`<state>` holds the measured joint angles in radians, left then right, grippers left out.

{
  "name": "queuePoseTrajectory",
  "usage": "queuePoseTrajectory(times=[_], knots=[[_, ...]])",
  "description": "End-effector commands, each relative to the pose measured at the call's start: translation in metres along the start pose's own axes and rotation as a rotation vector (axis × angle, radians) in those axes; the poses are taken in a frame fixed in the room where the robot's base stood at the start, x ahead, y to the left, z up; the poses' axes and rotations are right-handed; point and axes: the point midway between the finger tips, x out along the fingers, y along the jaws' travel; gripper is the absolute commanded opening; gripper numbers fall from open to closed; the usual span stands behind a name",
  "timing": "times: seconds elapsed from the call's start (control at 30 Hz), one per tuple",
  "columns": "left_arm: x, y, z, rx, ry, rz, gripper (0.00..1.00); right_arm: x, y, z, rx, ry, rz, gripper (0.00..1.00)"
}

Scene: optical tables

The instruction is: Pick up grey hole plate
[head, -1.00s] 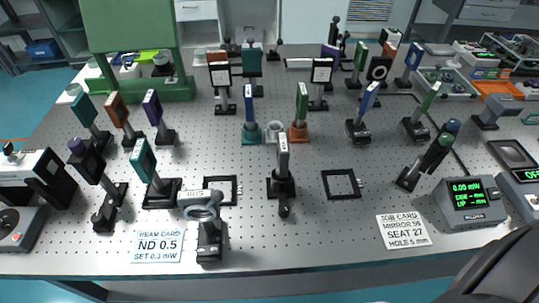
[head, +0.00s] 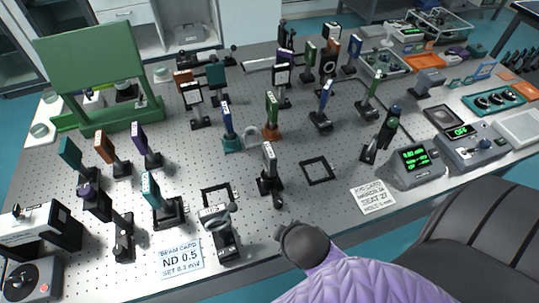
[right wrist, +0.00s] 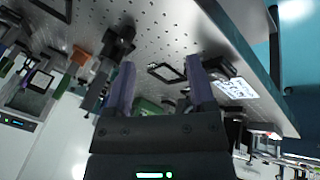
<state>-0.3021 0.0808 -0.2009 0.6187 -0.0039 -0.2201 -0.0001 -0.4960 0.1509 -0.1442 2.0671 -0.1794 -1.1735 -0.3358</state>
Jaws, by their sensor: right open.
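No plate can be singled out for certain as the grey hole plate. One candidate is an upright grey-faced plate (head: 269,161) in a black mount at the front middle of the table in the head view. Another is a grey ring-shaped piece (head: 217,216) on a black mount, nearer the front edge. In the right wrist view my right gripper (right wrist: 160,80) is open and empty, its two purple fingers wide apart. Beyond the fingers lie a flat black square frame (right wrist: 166,72) and a white card (right wrist: 236,88). My left gripper is not in view.
The perforated optical table (head: 100,225) carries many upright coloured plates on mounts. The job card (head: 372,199) and a meter with green digits (head: 413,165) are at the right. A beam card (head: 181,258) lies at the front. Bare table surrounds the black square frame (head: 318,170).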

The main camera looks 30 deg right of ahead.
Motion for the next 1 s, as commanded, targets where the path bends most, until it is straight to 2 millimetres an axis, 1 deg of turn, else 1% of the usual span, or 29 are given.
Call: queuePoseTrajectory(times=[0.03,0.07,0.1,0.17,0.2,0.23,0.27,0.3,0.37,0.4,0.5,0.57,0.63,0.73,0.87,1.0], knots=[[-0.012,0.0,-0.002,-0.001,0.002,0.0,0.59,-0.015,0.021,-0.009,-0.141,0.018,0.08,0.71],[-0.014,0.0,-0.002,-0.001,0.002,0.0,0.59,-0.018,0.032,-0.012,-0.245,0.024,0.133,0.71],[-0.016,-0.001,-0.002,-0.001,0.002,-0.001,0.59,-0.02,0.045,-0.017,-0.392,0.025,0.207,0.71],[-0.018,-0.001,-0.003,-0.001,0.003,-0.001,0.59,-0.021,0.065,-0.025,-0.632,0.013,0.322,0.71],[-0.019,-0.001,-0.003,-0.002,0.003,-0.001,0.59,-0.02,0.076,-0.031,-0.805,-0.006,0.398,0.71],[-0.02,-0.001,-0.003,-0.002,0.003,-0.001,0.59,-0.02,0.084,-0.035,-0.939,-0.024,0.454,0.71],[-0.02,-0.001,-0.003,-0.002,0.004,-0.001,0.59,-0.019,0.09,-0.039,-1.075,-0.048,0.509,0.71],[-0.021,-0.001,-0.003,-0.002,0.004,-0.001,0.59,-0.017,0.098,-0.045,-1.26,-0.083,0.579,0.71],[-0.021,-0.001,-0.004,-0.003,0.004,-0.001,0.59,-0.014,0.105,-0.054,-1.53,-0.144,0.676,0.71],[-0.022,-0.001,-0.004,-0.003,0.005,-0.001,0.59,-0.012,0.108,-0.059,-1.699,-0.188,0.731,0.71],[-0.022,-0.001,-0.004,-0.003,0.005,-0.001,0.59,-0.006,0.111,-0.069,-2.025,-0.28,0.831,0.71],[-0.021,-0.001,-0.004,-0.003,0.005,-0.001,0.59,-0.003,0.112,-0.073,-2.127,-0.313,0.862,0.71],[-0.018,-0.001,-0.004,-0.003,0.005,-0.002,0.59,0.007,0.117,-0.079,-2.17,-0.328,0.876,0.71],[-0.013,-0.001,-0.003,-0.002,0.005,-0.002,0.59,0.023,0.126,-0.089,-2.169,-0.327,0.875,0.71],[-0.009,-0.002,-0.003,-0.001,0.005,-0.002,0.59,0.036,0.136,-0.098,-2.166,-0.327,0.873,0.71],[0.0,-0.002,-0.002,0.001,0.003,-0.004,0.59,0.057,0.153,-0.111,-2.163,-0.327,0.872,0.71]])
